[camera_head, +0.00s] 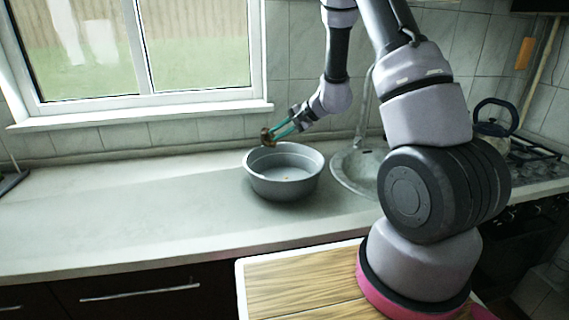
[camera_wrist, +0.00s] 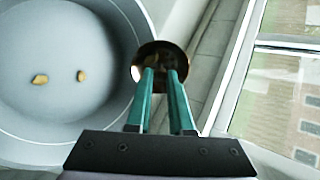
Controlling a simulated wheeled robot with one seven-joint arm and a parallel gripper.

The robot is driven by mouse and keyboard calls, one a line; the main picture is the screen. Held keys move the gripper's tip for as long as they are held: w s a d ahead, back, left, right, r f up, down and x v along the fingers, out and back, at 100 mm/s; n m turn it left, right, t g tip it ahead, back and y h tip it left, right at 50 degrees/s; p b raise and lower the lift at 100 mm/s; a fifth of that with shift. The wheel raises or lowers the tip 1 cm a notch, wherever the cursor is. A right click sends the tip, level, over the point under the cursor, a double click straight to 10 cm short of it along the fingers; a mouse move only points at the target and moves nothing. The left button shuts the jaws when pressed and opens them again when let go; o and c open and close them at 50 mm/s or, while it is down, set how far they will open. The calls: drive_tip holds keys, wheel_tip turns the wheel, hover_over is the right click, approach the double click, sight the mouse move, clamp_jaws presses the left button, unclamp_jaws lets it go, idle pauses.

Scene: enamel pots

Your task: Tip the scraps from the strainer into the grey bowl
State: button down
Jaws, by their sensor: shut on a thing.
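The grey bowl (camera_head: 284,190) stands on the counter left of the sink. In the wrist view the bowl (camera_wrist: 60,118) fills the left side, and two small tan scraps (camera_wrist: 40,79) lie apart on its floor. My gripper (camera_head: 278,136) is at the bowl's back left rim, above it. Its teal fingers (camera_wrist: 163,80) are shut on a small dark brown, round strainer (camera_wrist: 150,52). The strainer (camera_head: 266,138) looks tilted on edge over or just beside the rim. Its inside is mostly hidden, so I cannot tell whether scraps are in it.
A round sink (camera_head: 354,170) lies close to the right of the bowl. A window (camera_head: 140,50) and its sill are behind. A dark kettle (camera_head: 494,122) stands by the hob at the right. The counter (camera_head: 120,215) left of the bowl is clear.

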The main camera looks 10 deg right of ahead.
drive_tip(key=shift+s+d+f+t+y+p, duration=0.15)
drive_tip(key=shift+s+d+t+y+p, duration=0.15)
drive_tip(key=shift+t+y, duration=0.4)
drive_tip(key=shift+s+d+f+t+y+p, duration=0.15)
drive_tip(key=shift+d+t+y, duration=0.25)
drive_tip(key=shift+y, duration=0.5)
idle(0.8)
drive_tip(key=shift+s+d+f+t+y, duration=0.1)
drive_tip(key=shift+s+d+t+y, duration=0.2)
drive_tip(key=shift+d, duration=0.2)
drive_tip(key=shift+s+d+t+y, duration=0.2)
drive_tip(key=shift+s+d+y, duration=0.15)
drive_tip(key=shift+d+y, duration=0.1)
drive_tip(key=shift+s+d+f+t+y, duration=0.15)
drive_tip(key=shift+d+f+t+y, duration=0.25)
drive_tip(key=shift+y, duration=0.3)
drive_tip(key=shift+s+d+f+t+y, duration=0.15)
drive_tip(key=shift+t+y, duration=0.35)
drive_tip(key=shift+y, duration=0.15)
idle(1.1)
drive_tip(key=shift+s+d+r+t+y, duration=0.1)
drive_tip(key=shift+r+t+y, duration=0.15)
drive_tip(key=shift+r+y, duration=0.25)
drive_tip(key=shift+s+d+r+t+y, duration=0.1)
drive_tip(key=shift+r+t+y, duration=0.2)
drive_tip(key=shift+r, duration=0.4)
drive_tip(key=shift+d+r+t+y, duration=0.15)
drive_tip(key=shift+r+t+y, duration=0.25)
drive_tip(key=shift+y, duration=0.3)
